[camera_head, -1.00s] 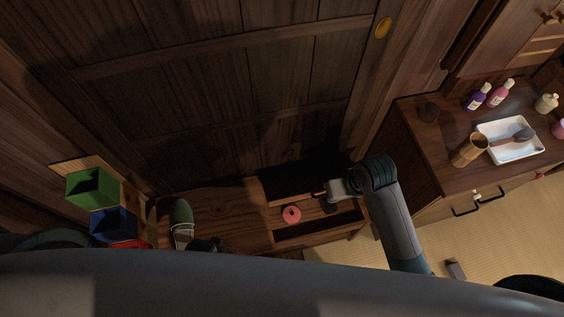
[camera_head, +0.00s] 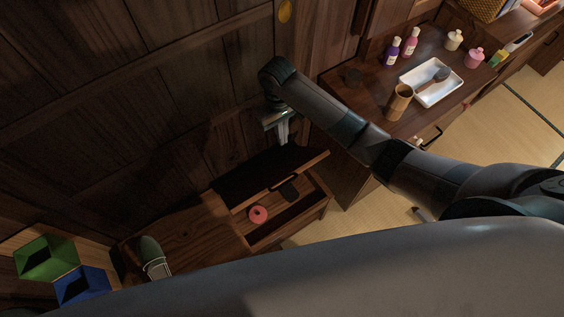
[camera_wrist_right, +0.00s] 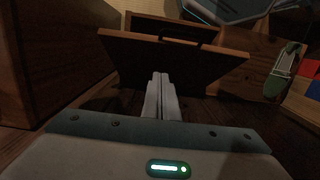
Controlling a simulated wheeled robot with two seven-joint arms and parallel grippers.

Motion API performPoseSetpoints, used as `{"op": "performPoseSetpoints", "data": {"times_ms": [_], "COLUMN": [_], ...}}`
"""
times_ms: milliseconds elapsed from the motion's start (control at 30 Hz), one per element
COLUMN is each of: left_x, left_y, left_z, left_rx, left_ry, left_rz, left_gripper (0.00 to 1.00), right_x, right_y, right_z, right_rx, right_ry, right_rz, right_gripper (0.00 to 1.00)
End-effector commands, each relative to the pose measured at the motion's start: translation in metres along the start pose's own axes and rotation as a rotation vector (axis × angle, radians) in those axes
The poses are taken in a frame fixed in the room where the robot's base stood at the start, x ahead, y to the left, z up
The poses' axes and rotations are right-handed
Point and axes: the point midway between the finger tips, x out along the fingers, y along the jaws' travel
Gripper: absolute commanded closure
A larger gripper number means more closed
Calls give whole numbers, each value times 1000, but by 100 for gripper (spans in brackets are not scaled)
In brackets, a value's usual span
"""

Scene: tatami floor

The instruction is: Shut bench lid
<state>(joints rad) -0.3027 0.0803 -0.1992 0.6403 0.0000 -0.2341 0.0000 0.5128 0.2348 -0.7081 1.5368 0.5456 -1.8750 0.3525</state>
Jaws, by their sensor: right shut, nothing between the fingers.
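The wooden bench (camera_head: 188,241) stands against the dark panelled wall, with its right compartment open. Its lid (camera_head: 268,172) is raised at the back of that compartment; its brown panel fills the upper middle of the right wrist view (camera_wrist_right: 172,62). My right gripper (camera_head: 282,138) is shut and empty on the wall side of the lid, pointing down. In the right wrist view its fingertips (camera_wrist_right: 160,78) overlap the lid's face; I cannot tell whether they touch. My left gripper is not in view.
A green shoe (camera_head: 152,253) is on the bench's left part. Green (camera_head: 46,260) and blue (camera_head: 82,287) bins stand further left. A cabinet on the right holds bottles, a white tray (camera_head: 431,92) and a wooden cup (camera_head: 399,101).

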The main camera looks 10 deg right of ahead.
Motion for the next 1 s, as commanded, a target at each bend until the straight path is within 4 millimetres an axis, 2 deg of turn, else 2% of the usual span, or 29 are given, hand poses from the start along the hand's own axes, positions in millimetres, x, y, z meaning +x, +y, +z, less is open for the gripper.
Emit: {"op": "performPoseSetpoints", "data": {"times_ms": [100,567,767,1000], "left_x": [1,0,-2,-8], "left_y": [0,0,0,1], "left_z": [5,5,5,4], "left_rx": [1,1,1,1], "left_ry": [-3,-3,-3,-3], "left_rz": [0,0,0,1], "left_gripper": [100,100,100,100], "right_x": [-2,2,16,53], "right_y": [3,3,3,3], "right_z": [-2,-2,-1,0], "right_rx": [2,3,4,4], "right_ry": [-7,-7,-8,-11], "right_rz": [6,5,6,6], "right_gripper": [100,100,100,100]}}
